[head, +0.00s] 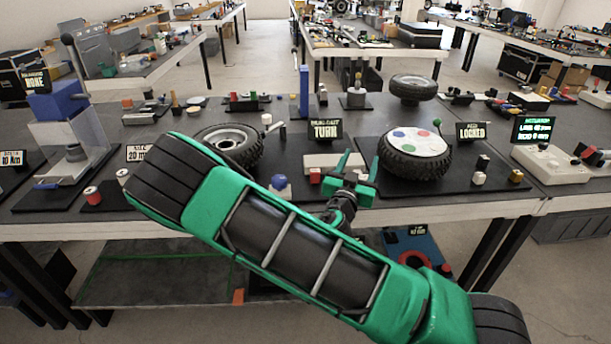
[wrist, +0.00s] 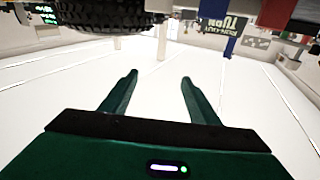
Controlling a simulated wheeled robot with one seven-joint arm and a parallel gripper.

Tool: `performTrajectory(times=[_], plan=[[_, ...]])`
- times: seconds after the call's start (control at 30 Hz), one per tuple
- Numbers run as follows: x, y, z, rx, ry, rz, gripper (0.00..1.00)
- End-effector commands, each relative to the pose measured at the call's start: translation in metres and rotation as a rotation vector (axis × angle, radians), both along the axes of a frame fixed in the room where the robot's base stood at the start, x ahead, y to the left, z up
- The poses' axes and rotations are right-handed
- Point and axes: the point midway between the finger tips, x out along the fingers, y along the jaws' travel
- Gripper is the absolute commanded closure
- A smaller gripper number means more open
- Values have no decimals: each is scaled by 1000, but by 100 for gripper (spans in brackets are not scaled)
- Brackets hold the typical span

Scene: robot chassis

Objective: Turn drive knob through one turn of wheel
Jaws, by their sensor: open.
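A black tyre wheel (head: 413,152) lies flat on a dark mat behind the "TURN" sign's right side. Its white disc bears blue, red, green and purple patches, and a small green knob (head: 437,122) shows at its far right edge. I cannot tell for sure that this is the drive knob. My gripper (head: 360,154) is open and empty, left of the wheel and apart from the knob. In the wrist view the gripper (wrist: 159,77) has its two green fingers spread with nothing between them. A dark tyre (wrist: 100,15) shows at that view's top edge.
A second wheel (head: 230,142) lies to the left, partly behind my arm. The "TURN" sign (head: 325,130), a blue post (head: 304,92) and a "LOCKED" sign (head: 473,132) stand near. Small blocks (head: 480,178) sit right of the wheel. Another tyre (head: 413,86) lies behind.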

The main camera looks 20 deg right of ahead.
Motion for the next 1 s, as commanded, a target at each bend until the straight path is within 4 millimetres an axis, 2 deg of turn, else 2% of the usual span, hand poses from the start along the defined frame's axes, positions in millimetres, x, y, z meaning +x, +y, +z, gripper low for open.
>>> performTrajectory(times=[0.03,0.1,0.2,0.3,0.43,0.53,0.67,0.83,1.0], plan=[[-12,-29,1,30,15,-93,45],[-30,-63,-1,62,54,-212,45],[-59,-103,-8,117,126,-367,45],[-91,-134,-18,183,214,-506,45],[-132,-161,-32,287,347,-650,45],[-162,-171,-43,379,460,-728,45],[-197,-172,-53,507,614,-785,45],[-235,-160,-58,678,813,-777,45],[-264,-138,-51,833,996,-677,45]])
